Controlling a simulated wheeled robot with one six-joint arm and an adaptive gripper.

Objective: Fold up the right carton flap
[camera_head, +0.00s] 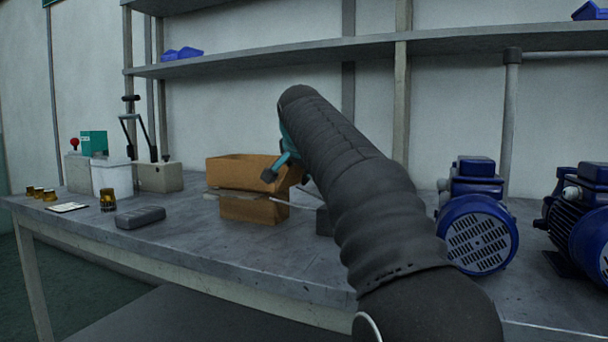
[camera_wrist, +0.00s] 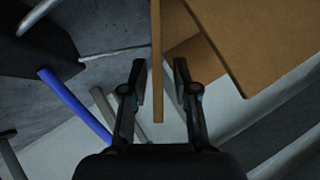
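The brown carton (camera_head: 252,210) stands on the workbench left of my arm, with a wide brown panel (camera_head: 236,172) above its body. In the wrist view, a thin brown carton panel (camera_wrist: 156,50) shows edge-on between the two fingers of my gripper (camera_wrist: 160,72). My gripper is open, with a visible gap on each side of that panel. A broad brown panel (camera_wrist: 255,40) lies to the right of the fingers. In the head view, my arm hides most of my gripper and the carton's right side, so I cannot tell which flap the edge-on panel is.
Blue pumps (camera_head: 478,225) stand on the right of the workbench (camera_head: 190,245). A grey block (camera_head: 140,217), an amber jar (camera_head: 108,200) and a lever press (camera_head: 155,175) are on the left. A blue bar (camera_wrist: 75,105) shows left of the fingers. A shelf (camera_head: 300,55) runs above.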

